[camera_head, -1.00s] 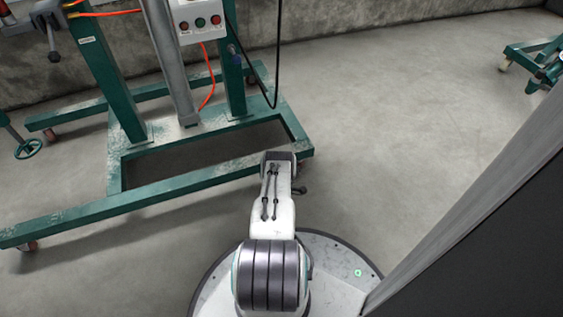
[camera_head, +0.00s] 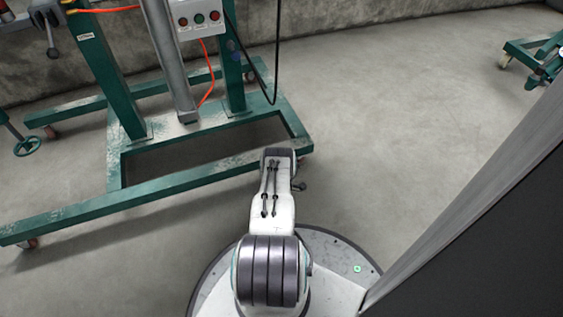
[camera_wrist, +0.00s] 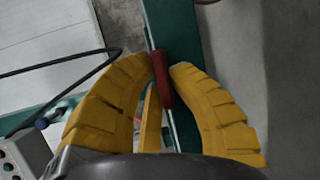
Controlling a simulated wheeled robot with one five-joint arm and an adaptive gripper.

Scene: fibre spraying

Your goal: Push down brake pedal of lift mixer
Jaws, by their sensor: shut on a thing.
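The lift mixer has a green wheeled frame (camera_head: 150,190) at the left of the head view. One of its green beams (camera_wrist: 182,35) runs up the wrist view. My gripper (camera_wrist: 168,68) has yellow fingers, seen in the wrist view. Its tips close around a dark red, rounded part (camera_wrist: 163,82) beside the beam. I cannot tell whether this part is the brake pedal or the wheel.
A control box (camera_head: 199,17) with several buttons is on the mixer's post. A black cable (camera_head: 272,85) hangs beside it. Another green wheeled stand (camera_head: 540,58) is at the far right. A large dark panel (camera_head: 490,220) fills the right front. The floor between is clear.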

